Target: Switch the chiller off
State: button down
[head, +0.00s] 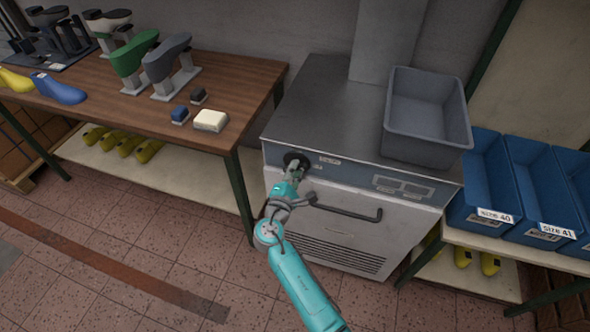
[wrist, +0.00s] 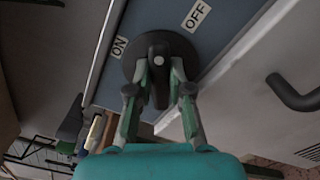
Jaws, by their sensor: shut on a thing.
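The chiller (head: 345,215) is a grey metal cabinet with a blue-grey control strip along its top front. Its round dark knob (head: 297,158) is at the left end of the strip. In the wrist view the knob (wrist: 158,70) has a raised dark grip bar, whose upper end lies between the ON label (wrist: 119,47) and the OFF label (wrist: 196,15). My gripper (wrist: 161,88) is shut on this bar, one finger on each side. In the head view my gripper (head: 294,170) covers part of the knob.
A dark bar handle (head: 345,212) crosses the chiller front, just right of my gripper. A grey bin (head: 428,150) stands on the chiller top. A wooden table (head: 215,75) with shoe lasts is at left. Blue bins (head: 485,215) stand on a shelf at right.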

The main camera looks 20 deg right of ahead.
jog(key=m, duration=0.6)
jog(key=shift+f, duration=0.25)
jog(key=shift+m, duration=0.3)
jog(key=c, duration=1.1)
grip_release()
jog(key=shift+o, duration=0.2)
jog(key=shift+s, duration=0.1)
jog(key=v, duration=1.2)
